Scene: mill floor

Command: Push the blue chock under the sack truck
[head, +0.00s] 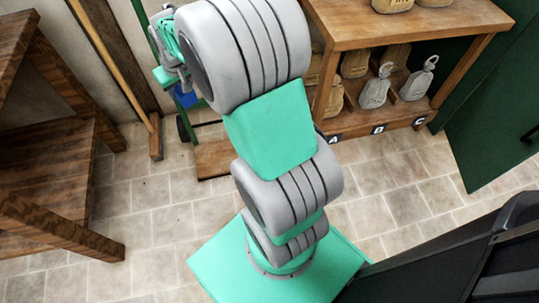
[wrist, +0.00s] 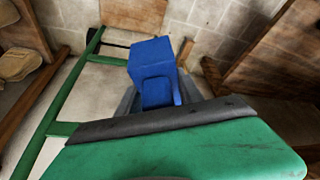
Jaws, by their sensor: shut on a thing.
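The blue chock (wrist: 151,58) is a small block with a lower stepped part facing me in the wrist view. A bit of blue shows below my gripper (head: 177,84) in the head view. In the wrist view, the grey fingers of my gripper (wrist: 156,98) are shut on the chock, one on each side. The green tubular sack truck (wrist: 63,100) stands to the left of the chock in the wrist view. Its frame (head: 143,22) and a dark wheel show at upper left in the head view, partly behind my arm. The chock's underside is hidden.
A wooden bench (head: 60,185) stands at left in the head view, and a pole (head: 115,70) leans near the wall. A wooden shelf (head: 410,28) with several small sacks stands at upper right.

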